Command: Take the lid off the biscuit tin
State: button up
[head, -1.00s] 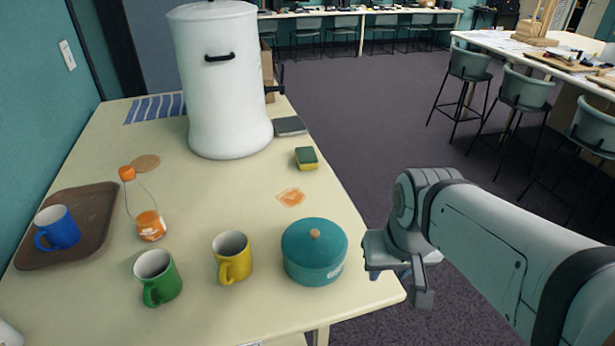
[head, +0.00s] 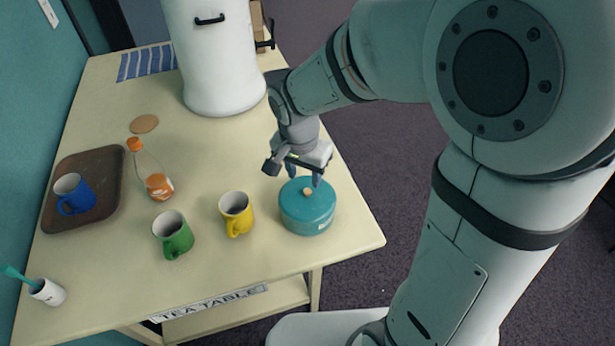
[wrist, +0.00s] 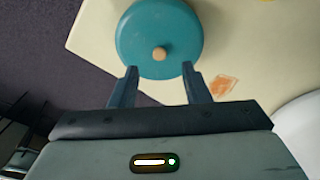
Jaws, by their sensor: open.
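The teal biscuit tin (head: 306,214) stands near the right front edge of the table. Its teal lid (head: 322,194) is on, with a small tan knob (head: 307,191) at its centre. In the wrist view the lid (wrist: 150,28) and its knob (wrist: 159,54) show from above. My gripper (head: 304,178) is just above the far side of the tin, fingers pointing down. In the wrist view my gripper (wrist: 158,75) is open and empty, with the knob beyond the fingertips and roughly centred between them.
A yellow mug (head: 237,217) stands just left of the tin, with a green mug (head: 176,236) further left. A tall white urn (head: 215,70) stands behind. An orange stain (wrist: 222,85) marks the table by the tin. A bottle (head: 150,170) and a brown tray (head: 100,205) are at left.

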aim_at(307, 190)
jog(key=f, duration=0.2)
jog(key=f+p, duration=0.1)
jog(key=f, duration=0.1)
jog(key=w+f, duration=0.1)
jog(key=f, duration=0.1)
jog(key=shift+d+f, duration=0.2)
jog(key=shift+d, duration=0.15)
grip_shut()
